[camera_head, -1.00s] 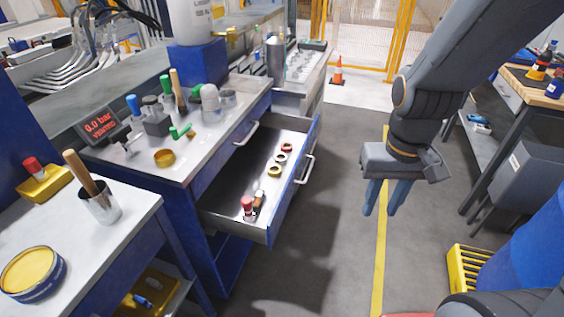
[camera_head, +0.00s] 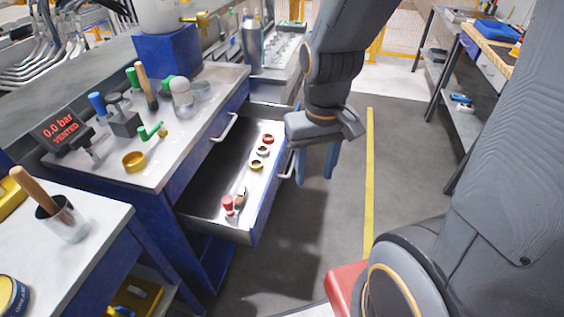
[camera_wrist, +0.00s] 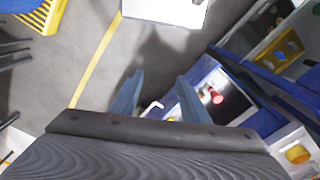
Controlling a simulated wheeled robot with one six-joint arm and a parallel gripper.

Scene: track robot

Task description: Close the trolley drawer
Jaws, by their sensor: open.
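The trolley drawer (camera_head: 190,215) is pulled out of the blue trolley (camera_head: 175,185). It holds several small rings (camera_head: 262,151) and a red-capped item (camera_head: 228,204). My gripper (camera_head: 316,180) is open and empty, fingers pointing down, just right of the drawer front and its handle (camera_head: 287,165). The head view does not show clearly whether a finger touches the handle. In the wrist view, the two blue fingers (camera_wrist: 155,98) stand apart, with the drawer's interior (camera_wrist: 212,90) partly behind the right finger.
The trolley top (camera_head: 205,95) carries bottles, tools and a gauge reading "0.0 bar VENTED" (camera_head: 62,130). Another bench (camera_head: 95,225) stands at the front left. The floor with a yellow line (camera_head: 369,180) is clear to the right of the drawer.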

